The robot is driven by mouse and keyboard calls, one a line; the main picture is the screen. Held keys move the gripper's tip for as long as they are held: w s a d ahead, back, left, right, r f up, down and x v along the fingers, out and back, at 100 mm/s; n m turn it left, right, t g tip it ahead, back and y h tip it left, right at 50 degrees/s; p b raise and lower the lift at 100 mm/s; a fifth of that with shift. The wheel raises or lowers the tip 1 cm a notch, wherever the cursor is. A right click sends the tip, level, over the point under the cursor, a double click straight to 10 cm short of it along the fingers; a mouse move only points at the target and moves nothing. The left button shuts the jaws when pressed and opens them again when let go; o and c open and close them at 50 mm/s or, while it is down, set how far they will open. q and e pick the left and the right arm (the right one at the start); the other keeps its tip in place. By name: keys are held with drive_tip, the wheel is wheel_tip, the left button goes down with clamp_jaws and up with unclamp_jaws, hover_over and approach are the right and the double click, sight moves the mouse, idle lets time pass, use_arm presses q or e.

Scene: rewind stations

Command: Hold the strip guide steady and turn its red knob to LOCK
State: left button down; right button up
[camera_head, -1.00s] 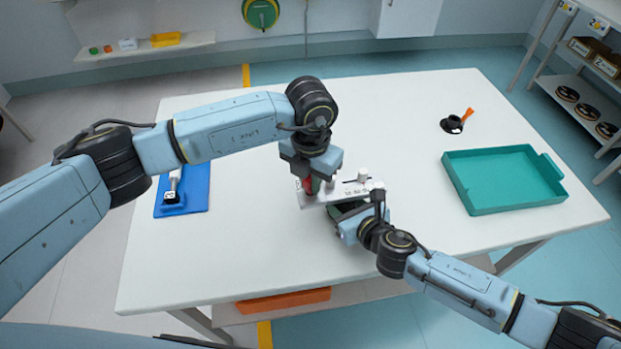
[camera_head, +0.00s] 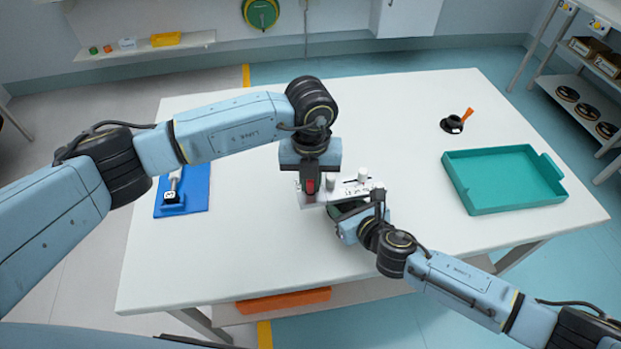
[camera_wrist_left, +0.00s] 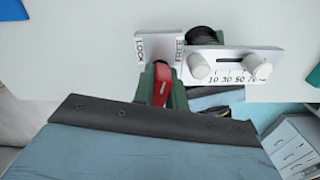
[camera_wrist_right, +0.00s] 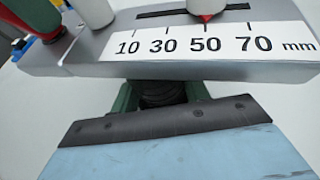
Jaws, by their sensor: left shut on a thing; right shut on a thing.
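The strip guide (camera_head: 352,187) is a pale plate with a millimetre scale and two white posts, near the middle of the table. Its red knob (camera_wrist_left: 161,88) sits beside a small plate (camera_wrist_left: 158,46) marked LOCK on the left and FREE on the right. In the left wrist view the knob's far end lies between the two words; its exact setting is unclear. My left gripper (camera_head: 310,187) is shut on the knob from above. My right gripper (camera_head: 344,211) is shut on the guide's near side; its grip is partly hidden under the plate (camera_wrist_right: 100,70).
A blue mat (camera_head: 196,203) with a small tool lies at the left. A teal tray (camera_head: 505,180) stands at the right, with a black item with an orange handle (camera_head: 453,123) behind it. The table's front is clear.

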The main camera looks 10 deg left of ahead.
use_arm(q)
drive_tip(key=n, duration=1.1)
drive_tip(key=shift+n, duration=0.4)
drive_tip(key=shift+r, duration=0.1)
drive_tip(key=c, duration=1.4)
unclamp_jaws()
drive_tip(key=shift+c, duration=0.2)
wheel_tip(320, 180, up, 12)
